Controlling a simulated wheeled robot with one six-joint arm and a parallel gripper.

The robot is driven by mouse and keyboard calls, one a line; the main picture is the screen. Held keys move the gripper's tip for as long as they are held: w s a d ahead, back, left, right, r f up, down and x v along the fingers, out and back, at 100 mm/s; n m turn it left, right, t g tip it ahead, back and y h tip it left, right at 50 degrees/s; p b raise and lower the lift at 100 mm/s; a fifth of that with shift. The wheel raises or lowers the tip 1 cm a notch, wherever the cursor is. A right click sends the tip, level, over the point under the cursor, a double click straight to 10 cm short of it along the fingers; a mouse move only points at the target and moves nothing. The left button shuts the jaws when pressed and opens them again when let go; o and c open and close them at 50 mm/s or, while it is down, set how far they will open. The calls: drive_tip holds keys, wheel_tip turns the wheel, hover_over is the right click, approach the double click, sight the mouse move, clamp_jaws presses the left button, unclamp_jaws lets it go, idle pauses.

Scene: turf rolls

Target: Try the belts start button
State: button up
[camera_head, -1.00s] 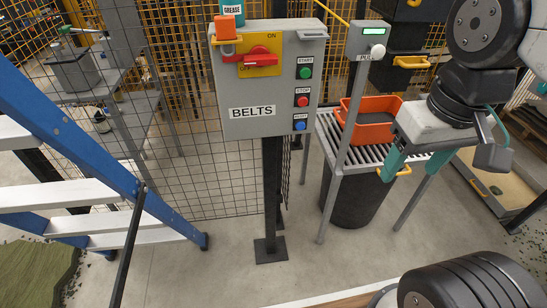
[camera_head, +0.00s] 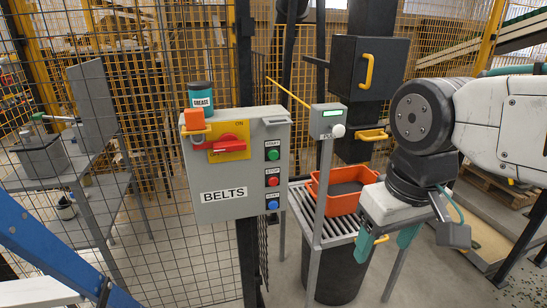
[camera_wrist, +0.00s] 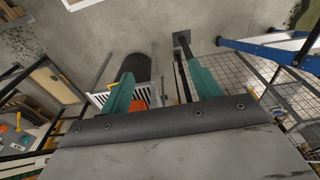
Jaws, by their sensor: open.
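The grey BELTS control box (camera_head: 237,185) stands on a dark post left of centre in the head view. Its green START button (camera_head: 272,154) is at the upper right of its face, above a red button (camera_head: 272,181) and a blue button (camera_head: 272,204). A red rotary switch (camera_head: 228,143) sits on a yellow ON/OFF plate, with an orange piece (camera_head: 194,120) at its upper left. My gripper (camera_head: 386,243) is open, well right of the box and apart from it. Its teal fingers also show in the wrist view (camera_wrist: 160,78), pointing down toward the floor.
A grey post with a small display box (camera_head: 326,121) stands between the control box and my gripper. An orange tub (camera_head: 336,198) rests on a slatted rack. A GREASE can (camera_head: 201,96) stands on the box top. A blue ladder (camera_head: 55,260) is at lower left; mesh fence is behind.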

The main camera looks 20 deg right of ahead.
clamp_jaws()
idle(1.5)
